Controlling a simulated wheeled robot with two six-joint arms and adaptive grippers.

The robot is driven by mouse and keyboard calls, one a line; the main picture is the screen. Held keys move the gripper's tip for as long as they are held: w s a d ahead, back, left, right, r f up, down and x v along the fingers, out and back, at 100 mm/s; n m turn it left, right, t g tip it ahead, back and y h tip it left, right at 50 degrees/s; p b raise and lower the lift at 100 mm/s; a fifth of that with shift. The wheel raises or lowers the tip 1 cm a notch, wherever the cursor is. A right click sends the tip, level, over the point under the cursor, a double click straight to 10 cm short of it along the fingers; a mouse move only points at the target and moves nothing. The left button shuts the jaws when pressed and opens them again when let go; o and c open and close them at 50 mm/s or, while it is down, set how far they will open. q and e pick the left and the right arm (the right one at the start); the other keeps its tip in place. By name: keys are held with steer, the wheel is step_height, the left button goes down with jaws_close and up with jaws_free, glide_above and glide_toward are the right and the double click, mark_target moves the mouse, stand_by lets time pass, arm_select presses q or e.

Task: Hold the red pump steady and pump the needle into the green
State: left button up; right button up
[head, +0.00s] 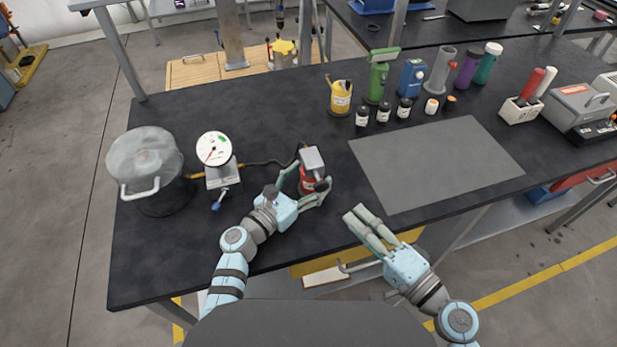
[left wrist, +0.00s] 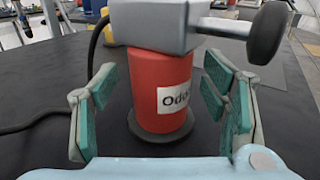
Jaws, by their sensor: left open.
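The red pump (head: 307,181) stands upright near the table's front edge, with a grey metal head (head: 312,159) on top. A lever with a dark knob (left wrist: 268,32) sticks out to the right in the left wrist view. My left gripper (head: 314,170) is open, its fingers on either side of the red body (left wrist: 160,85), with gaps visible in the left wrist view. The gauge (head: 214,149) has a white dial with a small green zone at upper right; its red needle points to the lower left, outside the green. My right gripper (head: 357,212) is empty, right of the pump.
A dark hose (head: 265,163) runs from the pump to the gauge stand. A pot-like vessel (head: 147,165) stands at the left. A grey mat (head: 435,163) lies to the right, with several bottles and flasks behind it. The table between pump and mat is clear.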

arm_select(q)
jaws_close()
stand_by(0.8)
